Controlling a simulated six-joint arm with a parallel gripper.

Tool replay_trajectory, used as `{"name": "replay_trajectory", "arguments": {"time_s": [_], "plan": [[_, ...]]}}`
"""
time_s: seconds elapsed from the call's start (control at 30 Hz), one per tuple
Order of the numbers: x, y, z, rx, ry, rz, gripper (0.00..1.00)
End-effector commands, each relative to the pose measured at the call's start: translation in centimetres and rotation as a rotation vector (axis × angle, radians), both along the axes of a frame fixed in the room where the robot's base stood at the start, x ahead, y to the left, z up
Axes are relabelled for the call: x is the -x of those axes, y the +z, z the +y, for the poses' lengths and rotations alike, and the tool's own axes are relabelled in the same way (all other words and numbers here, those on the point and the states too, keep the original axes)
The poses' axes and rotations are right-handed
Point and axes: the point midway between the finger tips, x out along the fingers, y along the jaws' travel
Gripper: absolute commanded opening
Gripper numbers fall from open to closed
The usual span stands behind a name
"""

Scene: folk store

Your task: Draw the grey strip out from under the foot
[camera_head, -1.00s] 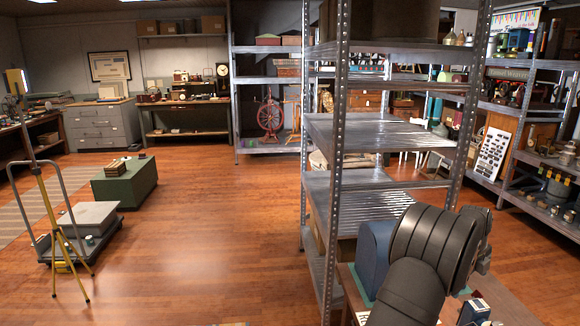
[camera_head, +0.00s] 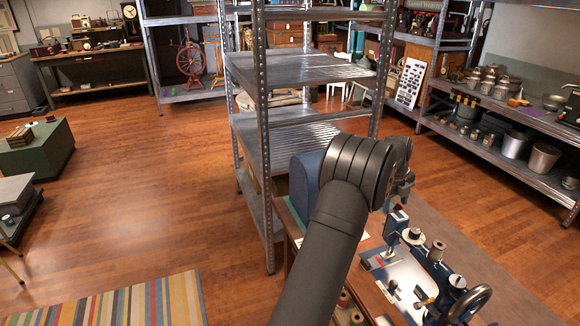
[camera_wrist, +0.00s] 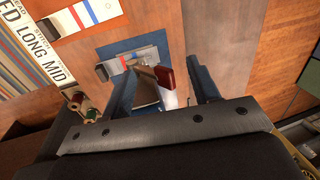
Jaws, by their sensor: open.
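My gripper (camera_wrist: 160,72) is open in the wrist view, with its two dark blue fingers apart. A red-brown piece (camera_wrist: 166,78) and a narrow grey-tan piece (camera_wrist: 146,92) show between the fingers; I cannot tell if either is held. The grey-tan piece may be the grey strip, but I cannot tell this for certain, nor pick out the foot.
A striped panel (camera_wrist: 90,14) and a lettered label (camera_wrist: 32,45) lie on the wood in the wrist view. Thread spools (camera_wrist: 90,116) stand near the left finger. In the head view, a handwheel (camera_head: 470,303) stands at the bench's right and a metal rack (camera_head: 262,110) behind my arm.

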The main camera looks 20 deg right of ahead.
Motion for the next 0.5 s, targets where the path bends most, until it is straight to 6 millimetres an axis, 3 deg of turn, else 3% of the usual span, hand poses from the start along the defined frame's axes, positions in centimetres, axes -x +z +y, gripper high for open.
{"name": "replay_trajectory", "arguments": {"time_s": [0.17,0.37,0.5], "plan": [[-0.2,1.1,0.2,0.016,0.027,-0.009,0.47],[-0.9,6.7,2.3,0.116,0.237,-0.042,0.47],[-0.1,5.3,4.6,0.119,0.516,0.028,0.47]]}}
